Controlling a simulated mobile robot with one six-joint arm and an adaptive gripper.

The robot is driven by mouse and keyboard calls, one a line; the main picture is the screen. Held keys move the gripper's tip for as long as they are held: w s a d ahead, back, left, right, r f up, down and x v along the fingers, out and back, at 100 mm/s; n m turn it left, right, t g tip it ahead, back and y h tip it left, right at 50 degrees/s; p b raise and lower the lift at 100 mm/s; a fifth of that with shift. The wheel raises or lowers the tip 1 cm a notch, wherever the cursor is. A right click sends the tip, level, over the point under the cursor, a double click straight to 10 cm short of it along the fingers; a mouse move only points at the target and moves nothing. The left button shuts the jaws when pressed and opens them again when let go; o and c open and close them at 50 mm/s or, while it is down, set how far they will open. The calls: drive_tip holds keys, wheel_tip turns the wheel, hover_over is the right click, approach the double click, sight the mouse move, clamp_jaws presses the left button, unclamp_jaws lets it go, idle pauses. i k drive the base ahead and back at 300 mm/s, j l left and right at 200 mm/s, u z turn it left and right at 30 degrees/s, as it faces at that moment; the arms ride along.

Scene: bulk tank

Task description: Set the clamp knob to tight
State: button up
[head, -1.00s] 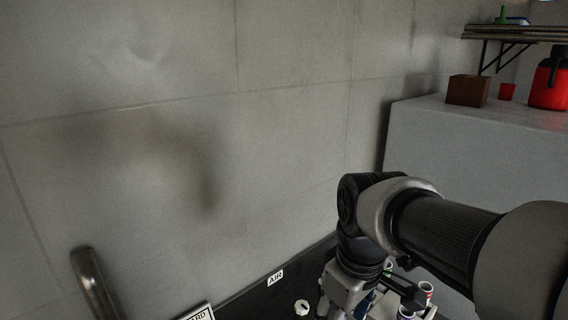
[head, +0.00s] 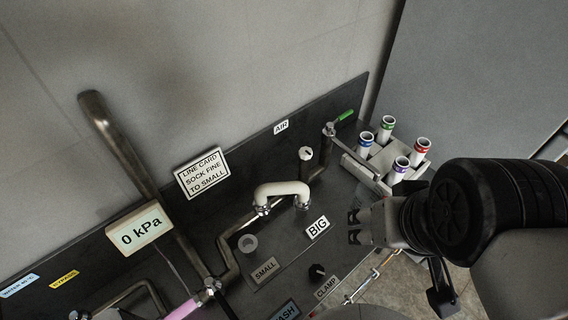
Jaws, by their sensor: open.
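The clamp knob (head: 317,271) is small and black with a light pointer mark. It sits on the dark panel just above the CLAMP label (head: 326,288), at the lower middle of the head view. Which setting its mark points to is too small to read. My gripper (head: 354,226) is open and empty, with its two fingers pointing left. It is up and to the right of the knob in the picture, beside the BIG label (head: 317,228), and apart from the knob.
A white curved pipe (head: 281,189) rises from the panel behind the knob. A rack of colour-banded tubes (head: 369,178) stands behind my gripper. A 0 kPa display (head: 141,230), a line card (head: 202,173) and a bent metal pipe (head: 121,142) are at left.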

sight(316, 271)
drive_tip(key=k+j+u, duration=0.75)
drive_tip(key=j+u, duration=0.15)
drive_tip(key=z, duration=1.15)
